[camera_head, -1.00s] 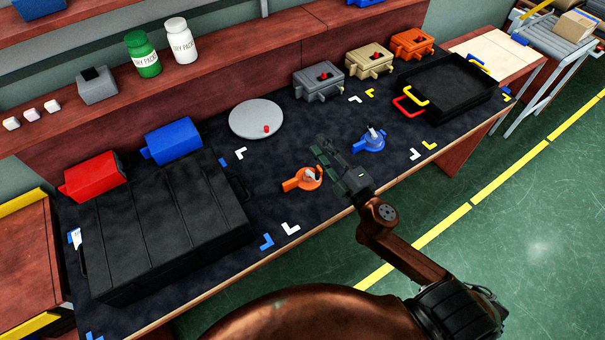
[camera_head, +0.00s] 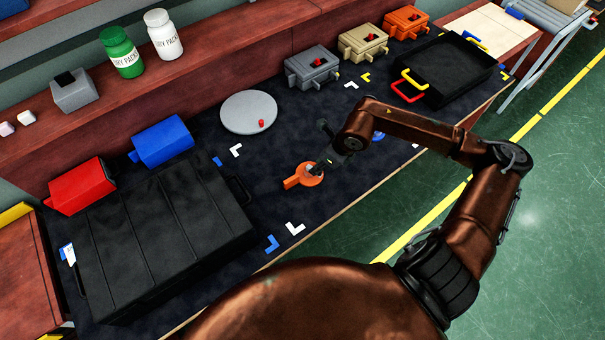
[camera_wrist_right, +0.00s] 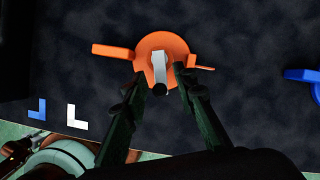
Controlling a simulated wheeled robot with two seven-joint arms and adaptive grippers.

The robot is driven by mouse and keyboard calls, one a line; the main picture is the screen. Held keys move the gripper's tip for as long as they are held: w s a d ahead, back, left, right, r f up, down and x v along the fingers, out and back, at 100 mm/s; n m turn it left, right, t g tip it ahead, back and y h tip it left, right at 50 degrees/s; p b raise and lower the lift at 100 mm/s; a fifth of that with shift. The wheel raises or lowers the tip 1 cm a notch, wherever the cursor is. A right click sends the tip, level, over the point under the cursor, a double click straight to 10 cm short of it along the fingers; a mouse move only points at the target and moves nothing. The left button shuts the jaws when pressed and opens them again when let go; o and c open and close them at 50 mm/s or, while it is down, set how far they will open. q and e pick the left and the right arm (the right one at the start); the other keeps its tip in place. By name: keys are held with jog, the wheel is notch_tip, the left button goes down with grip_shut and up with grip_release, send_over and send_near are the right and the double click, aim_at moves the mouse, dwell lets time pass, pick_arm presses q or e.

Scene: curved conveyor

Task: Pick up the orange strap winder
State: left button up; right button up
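The orange strap winder (camera_head: 303,174) lies on the dark mat near the table's front edge. In the right wrist view, the orange strap winder (camera_wrist_right: 164,46) shows a round body, a side handle and a pale crank with a dark knob. My right gripper (camera_head: 321,168) is over it, its arm coming in from the right. In the right wrist view, the right gripper (camera_wrist_right: 156,82) has its fingers apart, tips on either side of the crank. I cannot tell whether they touch the winder. My left gripper is not in view.
A blue winder (camera_head: 378,136) is mostly hidden behind my right arm. A large black case (camera_head: 160,235) stands at left, and a grey disc (camera_head: 249,112) lies behind the orange winder. A black tray (camera_head: 450,65) is at the far right. White and blue corner marks lie in front.

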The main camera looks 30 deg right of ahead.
aim_at(303, 175)
jog(key=x, duration=0.4)
jog(key=b+x, duration=0.1)
jog(key=shift+w+f, duration=0.3)
jog(key=shift+w, duration=0.15)
jog(key=shift+c, duration=0.3)
grip_shut()
jog(key=shift+a, duration=0.1)
